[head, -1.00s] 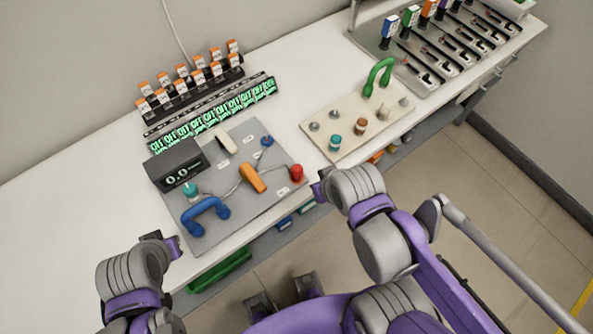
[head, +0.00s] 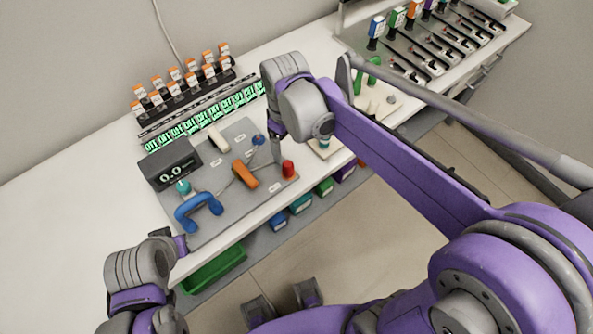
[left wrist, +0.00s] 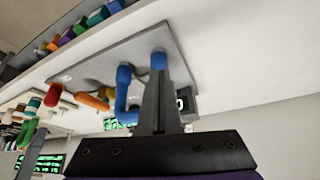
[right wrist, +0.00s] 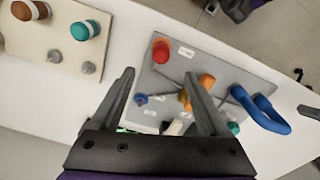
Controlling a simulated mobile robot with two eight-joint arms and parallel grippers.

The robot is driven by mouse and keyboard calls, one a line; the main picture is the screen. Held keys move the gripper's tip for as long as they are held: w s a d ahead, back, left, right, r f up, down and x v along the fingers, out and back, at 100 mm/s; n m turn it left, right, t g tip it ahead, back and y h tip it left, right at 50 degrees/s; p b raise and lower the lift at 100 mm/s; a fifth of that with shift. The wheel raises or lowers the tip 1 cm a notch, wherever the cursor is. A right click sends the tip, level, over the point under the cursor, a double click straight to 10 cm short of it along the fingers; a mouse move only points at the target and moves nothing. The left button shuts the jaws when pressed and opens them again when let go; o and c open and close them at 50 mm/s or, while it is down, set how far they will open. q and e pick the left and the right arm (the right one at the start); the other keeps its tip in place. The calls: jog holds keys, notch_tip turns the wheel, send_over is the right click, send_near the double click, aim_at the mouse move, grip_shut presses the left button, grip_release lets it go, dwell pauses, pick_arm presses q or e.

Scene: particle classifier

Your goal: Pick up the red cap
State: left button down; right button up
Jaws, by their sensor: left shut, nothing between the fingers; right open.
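The red cap (head: 288,168) sits upright near the right corner of the grey board (head: 228,213). It also shows in the right wrist view (right wrist: 161,51), beyond and between the fingers' directions. My right gripper (head: 275,152) is open and empty, above the board just left of the cap in the head view. In the right wrist view its fingers (right wrist: 160,90) point toward the cap without touching it. My left gripper (left wrist: 158,62) is shut and empty, low at the board's front left. In the left wrist view its fingers overlap the blue handle (left wrist: 122,95); contact cannot be told.
The board also holds an orange handle (head: 245,174), a blue handle (head: 198,210), a teal knob (head: 183,187) and a display box (head: 170,164). A beige board (right wrist: 45,45) with brown and teal caps lies beside it. The table's left side (head: 70,220) is clear.

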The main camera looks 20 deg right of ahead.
aim_at(289, 164)
jog(key=shift+w+a+f, duration=0.1)
jog(key=shift+w+a, duration=0.05)
jog(key=shift+w, duration=0.1)
jog(key=shift+f, duration=0.3)
notch_tip(289, 164, down, 5)
jog(key=shift+r, duration=0.15)
jog(key=shift+s+d+f+b, duration=0.15)
jog(key=shift+s+f, duration=0.05)
jog(key=shift+f, duration=1.2)
jog(key=shift+s+d+f+b, duration=0.1)
jog(key=shift+s+f+b, duration=0.05)
jog(key=shift+f, duration=1.2)
grip_shut()
